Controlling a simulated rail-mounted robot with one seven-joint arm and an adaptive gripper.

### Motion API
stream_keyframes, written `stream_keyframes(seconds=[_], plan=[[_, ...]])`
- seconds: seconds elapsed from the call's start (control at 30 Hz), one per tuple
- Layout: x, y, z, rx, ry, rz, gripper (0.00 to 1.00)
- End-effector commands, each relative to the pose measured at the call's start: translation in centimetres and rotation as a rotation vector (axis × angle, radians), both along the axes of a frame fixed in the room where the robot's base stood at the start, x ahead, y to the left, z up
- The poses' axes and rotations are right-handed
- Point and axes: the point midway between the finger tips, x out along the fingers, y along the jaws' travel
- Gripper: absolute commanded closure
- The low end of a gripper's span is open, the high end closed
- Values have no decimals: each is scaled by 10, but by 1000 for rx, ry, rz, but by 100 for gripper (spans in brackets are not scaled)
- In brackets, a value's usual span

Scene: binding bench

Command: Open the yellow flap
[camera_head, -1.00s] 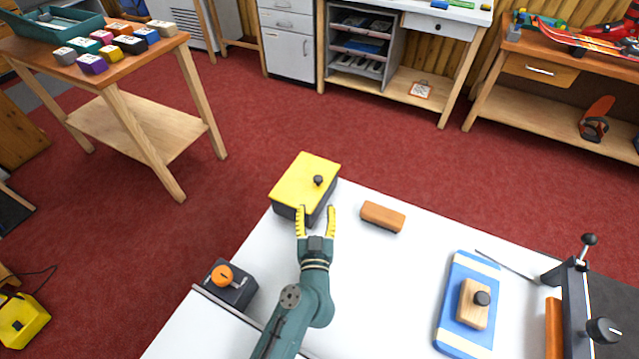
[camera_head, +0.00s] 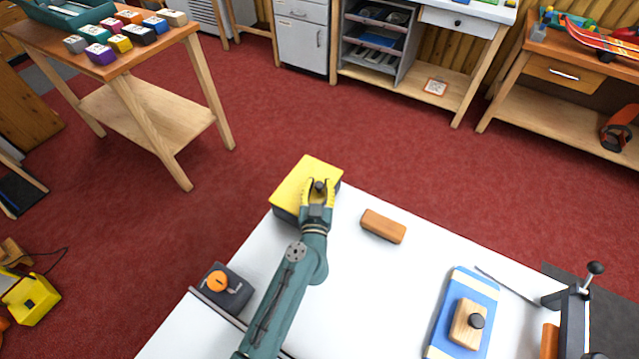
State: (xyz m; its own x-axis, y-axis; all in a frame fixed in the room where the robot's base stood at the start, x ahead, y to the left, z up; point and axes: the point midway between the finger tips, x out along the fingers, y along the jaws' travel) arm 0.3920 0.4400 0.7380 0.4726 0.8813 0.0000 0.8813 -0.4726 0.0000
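The yellow flap (camera_head: 299,181) is the lid of a dark box (camera_head: 288,215) at the far corner of the white bench. It lies flat and closed on the box. A small dark knob (camera_head: 320,186) stands on the flap near its right side. My gripper (camera_head: 319,184) is over the flap, with its yellow fingertips on either side of the knob. The fingers look apart; whether they touch the knob I cannot tell. My gripper hides part of the box's front.
On the white bench (camera_head: 372,290) lie a brown block (camera_head: 383,226) right of the box, a dark box with an orange knob (camera_head: 218,282) at left, and a blue board (camera_head: 441,335) with a wooden block (camera_head: 468,323). A clamp-like device (camera_head: 578,310) stands at right.

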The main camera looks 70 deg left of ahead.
Motion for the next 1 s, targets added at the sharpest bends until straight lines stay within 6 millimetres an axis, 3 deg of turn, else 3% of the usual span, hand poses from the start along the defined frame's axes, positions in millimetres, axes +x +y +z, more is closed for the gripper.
stream_keyframes(seconds=[0.03,0.13,0.7,0.73,0.8,0.9,1.0], plan=[[0,0,0,0,0,0,81],[0,0,0,0,0,0,100],[-3,5,17,5,-1,1,100],[-3,5,18,6,-1,2,73],[-3,5,18,6,-2,1,59],[-3,5,16,4,-1,1,44],[-3,5,16,3,-1,1,44]])
